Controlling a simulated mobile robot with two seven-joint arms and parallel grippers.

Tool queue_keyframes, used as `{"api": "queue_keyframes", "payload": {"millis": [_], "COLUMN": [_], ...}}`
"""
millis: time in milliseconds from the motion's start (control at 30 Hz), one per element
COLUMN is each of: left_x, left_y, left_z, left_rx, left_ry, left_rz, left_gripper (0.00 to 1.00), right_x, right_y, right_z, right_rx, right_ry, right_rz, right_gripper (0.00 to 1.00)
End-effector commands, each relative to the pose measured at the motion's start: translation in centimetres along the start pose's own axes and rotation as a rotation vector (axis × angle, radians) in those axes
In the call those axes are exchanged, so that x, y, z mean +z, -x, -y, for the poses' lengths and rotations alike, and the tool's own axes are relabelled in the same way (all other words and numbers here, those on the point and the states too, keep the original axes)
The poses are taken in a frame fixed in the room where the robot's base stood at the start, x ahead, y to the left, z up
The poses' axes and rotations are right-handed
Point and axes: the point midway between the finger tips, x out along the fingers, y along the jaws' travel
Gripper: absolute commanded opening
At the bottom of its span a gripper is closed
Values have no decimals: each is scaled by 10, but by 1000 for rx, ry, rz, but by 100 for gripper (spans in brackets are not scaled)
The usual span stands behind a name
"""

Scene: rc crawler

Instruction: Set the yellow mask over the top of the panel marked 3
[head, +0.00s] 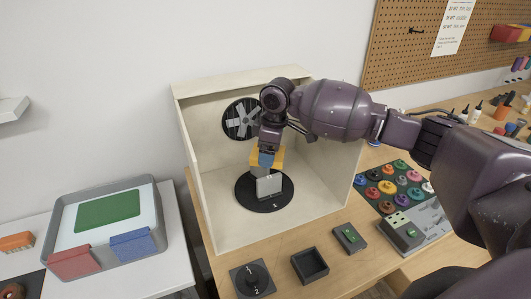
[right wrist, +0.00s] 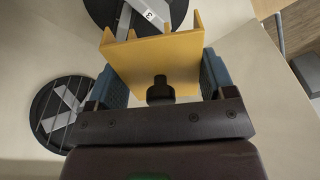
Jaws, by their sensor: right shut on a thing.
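The yellow mask (head: 267,156) is held in my right gripper (head: 267,160), above the grey panel (head: 269,186). In the right wrist view, the yellow mask (right wrist: 155,58) sits between the two blue fingers of my right gripper (right wrist: 160,78), with its prongs pointing away from the wrist. The grey panel stands upright on a black round turntable (head: 250,200) inside the cream booth. The right wrist view shows a white label marked 3 (right wrist: 149,15) just beyond the mask. The mask hides part of the panel there. I cannot tell whether mask and panel touch. My left gripper is out of view.
In front lie a dial box (head: 252,280), a dark open tray (head: 310,265) and a small green-topped box (head: 350,238). Colored pots (head: 387,187) stand right.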

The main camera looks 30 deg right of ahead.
Motion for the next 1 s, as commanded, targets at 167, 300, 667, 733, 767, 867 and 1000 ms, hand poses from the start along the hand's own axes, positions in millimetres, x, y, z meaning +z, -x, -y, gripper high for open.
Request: {"api": "queue_keyframes", "payload": {"millis": [167, 300, 667, 733, 767, 867, 1000], "left_x": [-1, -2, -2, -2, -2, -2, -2], "left_y": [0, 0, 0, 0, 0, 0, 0], "left_z": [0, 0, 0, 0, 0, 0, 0], "left_rx": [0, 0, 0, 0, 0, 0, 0], "left_ry": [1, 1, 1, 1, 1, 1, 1], "left_rz": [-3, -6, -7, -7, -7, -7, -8], "left_gripper": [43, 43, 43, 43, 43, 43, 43], "right_x": [2, 0, -2, -2, -2, -2, -2], "right_y": [-6, -7, -7, -7, -7, -7, -7], "right_z": [-7, -8, -8, -8, -8, -8, -7], "right_rx": [-27, -47, -74, -75, -75, -75, -75], "right_ry": [215, 382, 596, 603, 604, 603, 602], "right_rz": [1, 0, 1, 1, 1, 1, 1], "right_gripper": [53, 53, 53, 53, 53, 53, 53]}}
